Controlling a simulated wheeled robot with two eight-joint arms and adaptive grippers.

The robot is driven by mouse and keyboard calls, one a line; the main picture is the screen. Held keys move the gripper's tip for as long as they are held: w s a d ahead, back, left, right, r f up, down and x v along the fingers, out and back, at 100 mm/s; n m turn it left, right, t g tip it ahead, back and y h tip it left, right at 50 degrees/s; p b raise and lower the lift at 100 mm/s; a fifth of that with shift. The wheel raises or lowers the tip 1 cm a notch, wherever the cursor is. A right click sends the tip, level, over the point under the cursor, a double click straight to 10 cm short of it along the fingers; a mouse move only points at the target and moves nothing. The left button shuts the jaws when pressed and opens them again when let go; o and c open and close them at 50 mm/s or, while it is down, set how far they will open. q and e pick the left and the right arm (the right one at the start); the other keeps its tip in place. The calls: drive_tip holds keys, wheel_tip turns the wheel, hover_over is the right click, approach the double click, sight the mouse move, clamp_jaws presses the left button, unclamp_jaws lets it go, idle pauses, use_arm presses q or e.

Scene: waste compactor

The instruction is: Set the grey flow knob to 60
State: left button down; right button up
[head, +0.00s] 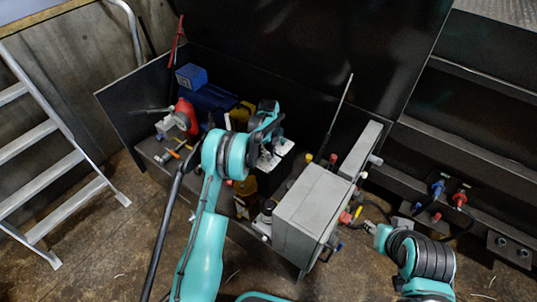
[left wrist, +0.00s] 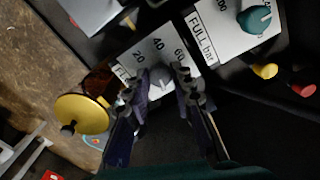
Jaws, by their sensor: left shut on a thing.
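The grey flow knob (left wrist: 160,76) sits on a white dial plate (left wrist: 152,52) marked 20, 40 and 60 in the left wrist view. My left gripper (left wrist: 163,82) is shut on it, one finger on each side. The fingers cover part of the knob and plate, so I cannot read its exact setting. In the head view my left gripper (head: 272,138) reaches down over the machine, and the knob is hidden. My right arm's end (head: 382,238) is at the lower right, apart from the machine; its jaws are too small to read.
A teal knob (left wrist: 258,19) on a second white plate marked FULL bar stands to the right. A yellow handwheel (left wrist: 82,114) is at the left. Yellow (left wrist: 265,71) and red (left wrist: 303,89) knobs are at the right. A grey box (head: 312,212) stands between my arms.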

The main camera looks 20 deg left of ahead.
use_arm(q)
drive_tip(key=n, duration=0.4)
drive_tip(key=shift+n, duration=0.4)
drive_tip(key=n, duration=0.5)
drive_tip(key=shift+b, duration=0.35)
drive_tip(key=n, duration=0.5)
drive_tip(key=shift+n, duration=0.4)
drive_tip(key=n, duration=0.4)
drive_tip(key=shift+n, duration=0.4)
drive_tip(key=c, duration=1.3)
unclamp_jaws()
